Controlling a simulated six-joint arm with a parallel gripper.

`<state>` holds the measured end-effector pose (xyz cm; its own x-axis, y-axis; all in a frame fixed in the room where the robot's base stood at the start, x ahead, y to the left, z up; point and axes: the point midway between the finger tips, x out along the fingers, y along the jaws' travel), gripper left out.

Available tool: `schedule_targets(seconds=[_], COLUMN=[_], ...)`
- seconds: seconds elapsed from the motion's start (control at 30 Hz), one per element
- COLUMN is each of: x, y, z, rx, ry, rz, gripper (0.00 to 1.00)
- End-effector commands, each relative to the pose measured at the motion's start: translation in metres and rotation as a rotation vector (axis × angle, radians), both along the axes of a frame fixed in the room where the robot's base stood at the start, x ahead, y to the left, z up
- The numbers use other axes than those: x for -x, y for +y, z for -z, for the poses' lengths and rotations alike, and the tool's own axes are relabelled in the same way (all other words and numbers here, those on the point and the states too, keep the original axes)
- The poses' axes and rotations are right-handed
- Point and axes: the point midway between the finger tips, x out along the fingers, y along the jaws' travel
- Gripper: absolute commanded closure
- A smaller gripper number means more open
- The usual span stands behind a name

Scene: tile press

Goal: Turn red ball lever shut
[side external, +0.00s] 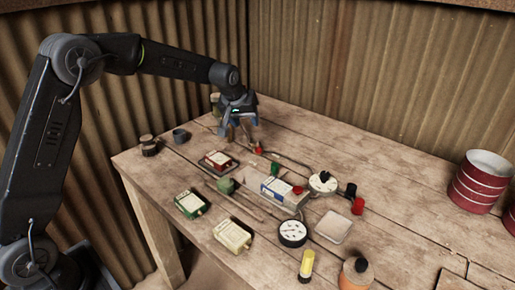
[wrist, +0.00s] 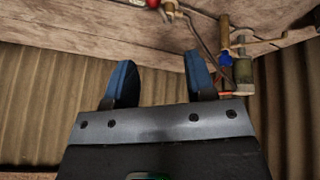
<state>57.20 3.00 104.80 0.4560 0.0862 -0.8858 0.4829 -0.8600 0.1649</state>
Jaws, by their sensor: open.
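A small red ball (side external: 258,149) sits on the table at the end of a thin grey pipe or rod, just below and right of my gripper (side external: 240,122). It also shows cut off at the top edge of the wrist view (wrist: 153,3), beside a metal rod. My gripper has blue fingers, which stand apart and empty in the wrist view (wrist: 159,62). The ball is beyond the fingertips, not between them. I cannot tell the lever's angle from these frames.
A green and blue fitting (wrist: 226,60) stands right of my fingers in the wrist view. Red tins (side external: 480,182) stand at right. The table's back right is clear.

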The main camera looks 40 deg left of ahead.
Motion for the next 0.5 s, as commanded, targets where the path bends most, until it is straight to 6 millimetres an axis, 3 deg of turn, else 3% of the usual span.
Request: schedule_targets(seconds=[0.1, 0.23, 0.5], x=[0.006, 0.002, -0.02], y=[-0.011, -0.011, -0.007], z=[0.001, 0.011, 0.058], rx=[0.054, 0.06, 0.057], ry=[0.038, 0.044, 0.044], rz=[-0.035, -0.039, -0.037], gripper=[0.5, 0.5, 0.5])
